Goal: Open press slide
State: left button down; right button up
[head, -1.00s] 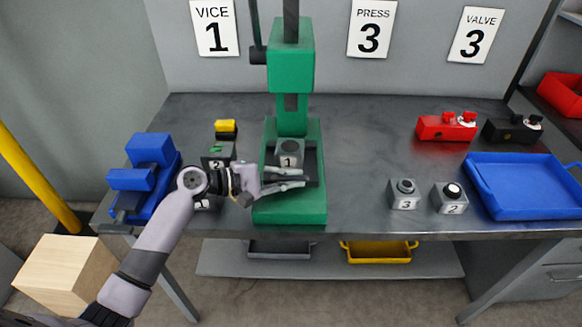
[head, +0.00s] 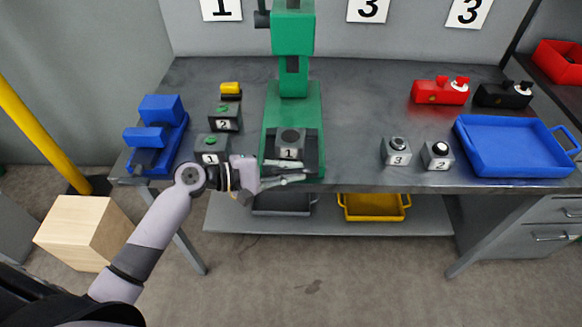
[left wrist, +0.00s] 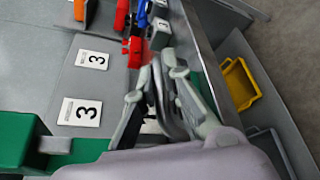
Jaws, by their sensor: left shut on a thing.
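The green press (head: 293,95) stands on the bench left of the middle. Its dark slide (head: 312,158) lies on the green base and carries a grey block marked 1 (head: 289,146). The slide's front end reaches about the front edge of the base. My left gripper (head: 293,178) is at that front end, shut on the slide; its fingers partly hide the grip. My right gripper is not in view.
A blue vice (head: 155,138) and dark blocks marked 1 (head: 212,148) and 2 (head: 225,117) stand left of the press. Blocks 3 (head: 397,151) and 2 (head: 436,155), a red valve (head: 440,92), a black valve (head: 503,95) and a blue tray (head: 464,135) are right.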

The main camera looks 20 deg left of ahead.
pick_arm(q)
jog(key=c, duration=1.7)
grip_release()
jog(key=v, duration=1.2)
